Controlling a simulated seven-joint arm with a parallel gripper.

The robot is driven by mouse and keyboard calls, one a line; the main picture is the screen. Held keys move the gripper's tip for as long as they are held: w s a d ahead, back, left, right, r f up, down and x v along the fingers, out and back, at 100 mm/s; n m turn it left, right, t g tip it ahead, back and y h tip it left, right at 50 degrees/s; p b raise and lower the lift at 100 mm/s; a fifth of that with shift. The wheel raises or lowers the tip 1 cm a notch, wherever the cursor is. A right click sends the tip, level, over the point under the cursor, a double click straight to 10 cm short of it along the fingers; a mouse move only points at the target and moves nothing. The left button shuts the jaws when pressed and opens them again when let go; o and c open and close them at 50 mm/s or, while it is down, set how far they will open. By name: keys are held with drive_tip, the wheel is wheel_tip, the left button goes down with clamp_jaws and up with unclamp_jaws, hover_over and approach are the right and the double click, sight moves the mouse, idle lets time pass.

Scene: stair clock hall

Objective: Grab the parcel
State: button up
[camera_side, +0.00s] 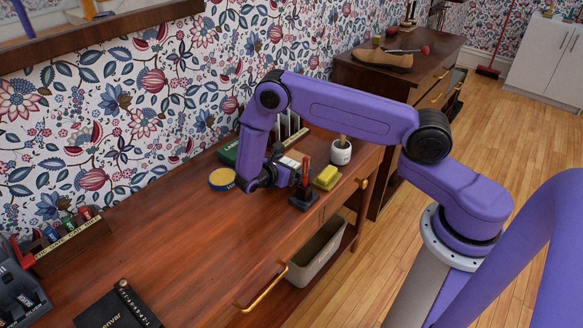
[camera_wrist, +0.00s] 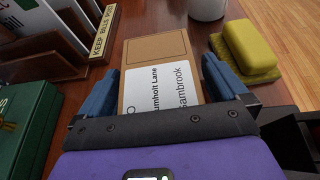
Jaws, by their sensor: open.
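The parcel (camera_wrist: 155,47) is a brown cardboard box with a white address label, lying on the wooden desk top in the wrist view. My gripper (camera_wrist: 160,78) is open, with one blue finger on each side of the parcel's near part. I cannot tell whether either finger touches it. The parcel's near end is hidden by my gripper. In the side view, my gripper (camera_side: 284,178) is low over the desk, and only a small pale part of the parcel (camera_side: 292,160) shows behind it.
A yellow block (camera_wrist: 247,48) lies close right of my gripper, with a white pot (camera_side: 341,152) beyond. A dark stand with a red item (camera_side: 303,197) is near. A letter rack (camera_wrist: 45,50) and green box (camera_wrist: 25,125) are left. The desk's middle (camera_side: 190,235) is clear.

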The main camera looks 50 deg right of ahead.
drive_tip(key=c, duration=1.1)
drive_tip(key=shift+r, duration=0.1)
